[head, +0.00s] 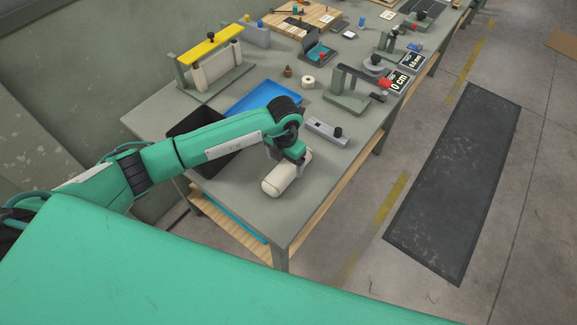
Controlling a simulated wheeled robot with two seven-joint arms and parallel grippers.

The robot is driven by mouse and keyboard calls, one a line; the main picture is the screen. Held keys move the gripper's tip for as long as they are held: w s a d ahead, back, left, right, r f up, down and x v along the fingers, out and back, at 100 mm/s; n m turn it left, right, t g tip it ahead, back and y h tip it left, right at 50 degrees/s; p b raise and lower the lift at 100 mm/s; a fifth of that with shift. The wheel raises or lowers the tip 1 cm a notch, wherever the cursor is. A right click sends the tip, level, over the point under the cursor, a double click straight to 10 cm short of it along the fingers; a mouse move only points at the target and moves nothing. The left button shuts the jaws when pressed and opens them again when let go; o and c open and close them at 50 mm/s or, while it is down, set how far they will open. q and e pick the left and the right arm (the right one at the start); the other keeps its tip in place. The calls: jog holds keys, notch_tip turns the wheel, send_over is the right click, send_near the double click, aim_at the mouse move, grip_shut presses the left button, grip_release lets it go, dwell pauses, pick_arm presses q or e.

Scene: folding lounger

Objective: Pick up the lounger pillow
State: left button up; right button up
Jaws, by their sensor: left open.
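The lounger pillow is most likely the cream, rounded cylinder (278,184) lying on the grey workbench (232,192) near its front right corner. My left gripper (297,160) points down at the far end of the pillow, at or just above it. It is open. The fingertips are small and partly hidden against the pillow, so I cannot tell whether they touch it. My right gripper is not in view.
A black tray (184,126) lies left, partly under my left arm, with a blue tray (262,92) behind. A grey block with a black knob (327,132) sits right of the gripper. A green stand (347,97) and a yellow-topped fixture (212,50) stand farther back.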

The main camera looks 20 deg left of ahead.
aim_at(285, 168)
pick_arm(q)
jog(key=shift+f, duration=0.15)
notch_tip(285, 168, down, 4)
jog(key=p, duration=0.3)
jog(key=shift+s, duration=0.1)
jog(key=shift+f, duration=0.45)
jog(key=c, duration=1.1)
jog(key=shift+c, duration=0.5)
jog(key=shift+r, duration=0.1)
